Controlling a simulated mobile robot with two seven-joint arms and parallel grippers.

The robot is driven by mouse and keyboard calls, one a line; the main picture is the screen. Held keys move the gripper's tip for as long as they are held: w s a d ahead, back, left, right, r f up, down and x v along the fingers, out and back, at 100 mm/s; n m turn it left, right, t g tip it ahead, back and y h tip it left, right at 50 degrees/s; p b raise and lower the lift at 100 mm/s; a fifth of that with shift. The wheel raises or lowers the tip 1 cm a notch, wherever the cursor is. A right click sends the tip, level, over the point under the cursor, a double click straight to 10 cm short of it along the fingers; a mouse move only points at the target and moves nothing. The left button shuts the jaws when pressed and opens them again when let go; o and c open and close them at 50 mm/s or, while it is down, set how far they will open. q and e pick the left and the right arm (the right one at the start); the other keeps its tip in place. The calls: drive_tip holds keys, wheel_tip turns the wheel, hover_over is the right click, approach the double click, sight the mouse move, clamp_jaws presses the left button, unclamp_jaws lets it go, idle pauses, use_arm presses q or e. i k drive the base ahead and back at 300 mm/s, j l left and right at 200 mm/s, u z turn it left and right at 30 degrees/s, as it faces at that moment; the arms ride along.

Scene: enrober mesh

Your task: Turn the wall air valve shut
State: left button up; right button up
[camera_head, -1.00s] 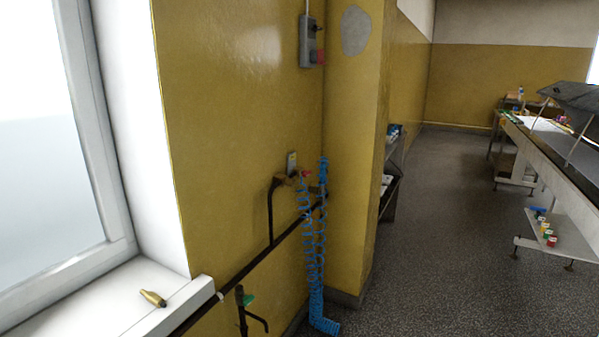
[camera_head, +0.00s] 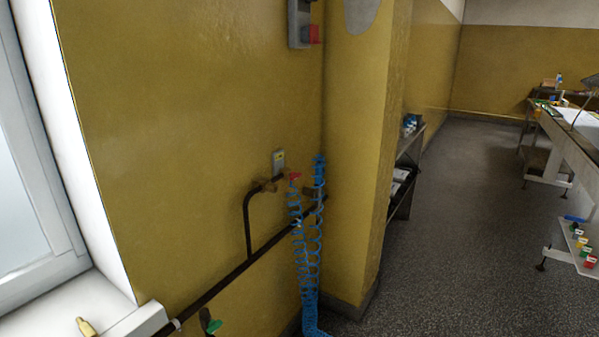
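The wall air valve (camera_head: 268,185) is a small brass fitting on the yellow wall, at the top of a dark bent branch pipe (camera_head: 248,220). A small red part (camera_head: 295,177) shows at its right end, beside a blue coiled hose (camera_head: 305,250) that hangs down to the floor. A small grey and yellow plate (camera_head: 279,161) is on the wall just above the valve. The valve's handle is too small to make out clearly, so its position cannot be told. Neither of my grippers is in view.
A dark pipe (camera_head: 225,280) slopes along the wall, with a green-handled tap (camera_head: 210,322) below it. A brass piece (camera_head: 86,327) lies on the white window sill. A grey switch box (camera_head: 300,25) hangs above. Shelves and a long table stand right; the floor between is clear.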

sight(293, 175)
drive_tip(key=i+l, duration=0.7)
drive_tip(key=l, duration=0.2)
drive_tip(key=i+l, duration=0.65)
drive_tip(key=l, duration=0.25)
drive_tip(key=i+l+u, duration=0.1)
drive_tip(key=i+l, duration=0.25)
drive_tip(key=l, duration=0.15)
